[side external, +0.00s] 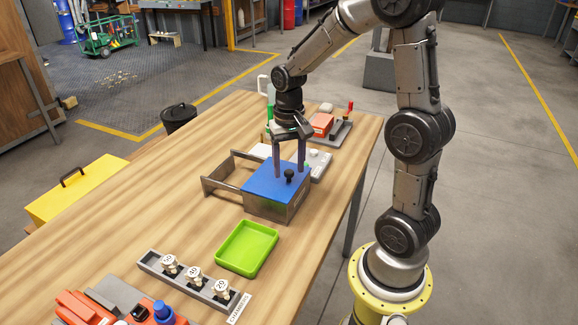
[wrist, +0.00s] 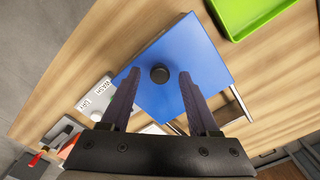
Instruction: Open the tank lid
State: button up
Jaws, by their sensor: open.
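The tank is a metal box with a flat blue lid (side external: 274,184) near the middle of the table. A black knob (side external: 289,174) stands on the lid. In the wrist view the blue lid (wrist: 190,62) fills the centre, with the knob (wrist: 159,73) just beyond and between the fingertips. My gripper (side external: 289,165) is open and points down above the lid, its two purple fingers apart. In the wrist view my gripper (wrist: 158,78) holds nothing between its fingers. The lid lies flat on the box. I cannot tell whether the fingertips touch the lid.
A metal frame (side external: 219,174) extends from the tank's left side. A green tray (side external: 247,248) lies in front, and a grey rack (side external: 192,283) with several labelled white pieces is nearer. A white labelled panel (side external: 318,162) and red items (side external: 321,124) are behind. Table left of the tray is clear.

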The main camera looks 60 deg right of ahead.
jog(key=shift+f, duration=0.25)
grip_shut()
jog(key=shift+r, duration=0.1)
dwell(1.2)
